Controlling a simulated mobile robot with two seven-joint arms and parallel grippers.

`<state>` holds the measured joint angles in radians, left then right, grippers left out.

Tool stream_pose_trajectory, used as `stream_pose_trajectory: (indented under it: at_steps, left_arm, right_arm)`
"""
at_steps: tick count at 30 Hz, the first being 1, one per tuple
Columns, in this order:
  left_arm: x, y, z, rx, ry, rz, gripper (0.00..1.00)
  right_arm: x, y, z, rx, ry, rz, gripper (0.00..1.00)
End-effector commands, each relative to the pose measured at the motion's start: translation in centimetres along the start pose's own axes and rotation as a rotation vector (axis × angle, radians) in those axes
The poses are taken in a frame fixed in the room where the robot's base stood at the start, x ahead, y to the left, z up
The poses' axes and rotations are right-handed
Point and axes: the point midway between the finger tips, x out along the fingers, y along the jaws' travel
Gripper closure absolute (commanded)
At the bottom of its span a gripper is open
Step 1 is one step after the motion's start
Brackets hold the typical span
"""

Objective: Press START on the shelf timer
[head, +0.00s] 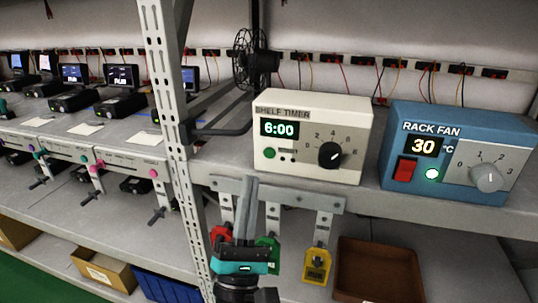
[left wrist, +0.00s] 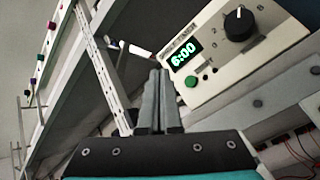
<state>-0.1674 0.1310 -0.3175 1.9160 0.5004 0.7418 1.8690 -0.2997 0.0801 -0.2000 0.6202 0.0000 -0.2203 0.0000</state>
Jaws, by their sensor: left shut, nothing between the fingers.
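The shelf timer (head: 362,118) is a cream box on the shelf, with a green display reading 6:00 and a black knob (head: 330,155). A round green button (head: 269,153) sits below the display, with smaller marks or buttons to its right; I cannot read any START label. My left gripper (head: 250,180) is shut and empty, fingers pointing up, in front of and just below the timer's left side. In the left wrist view, the shut fingertips (left wrist: 160,72) appear left of the green button (left wrist: 190,80); a gap seems to remain. My right gripper is not in view.
A blue rack fan box (head: 400,195) reading 30 °C stands right of the timer. A perforated metal post (head: 168,90) rises to the left. Red, green and yellow tags (head: 317,264) hang below the shelf edge, near my wrist. A brown tray (head: 380,270) is lower right.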

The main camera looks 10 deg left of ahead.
Motion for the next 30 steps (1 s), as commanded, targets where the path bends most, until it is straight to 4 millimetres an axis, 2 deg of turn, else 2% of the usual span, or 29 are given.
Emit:
stream_pose_trajectory:
  at_steps: [7, 15, 30]
  left_arm:
    - [2.5, -1.9, -1.9, -0.001, -0.001, 0.002, 1.00]
    - [4.2, -3.2, -3.2, 0.000, 0.000, 0.001, 1.00]
    - [4.7, -3.4, -3.4, 0.000, 0.001, 0.000, 1.00]
  right_arm:
    - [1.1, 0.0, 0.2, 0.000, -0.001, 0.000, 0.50]
    - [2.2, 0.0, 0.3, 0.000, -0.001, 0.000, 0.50]
    - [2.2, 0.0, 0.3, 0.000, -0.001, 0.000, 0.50]
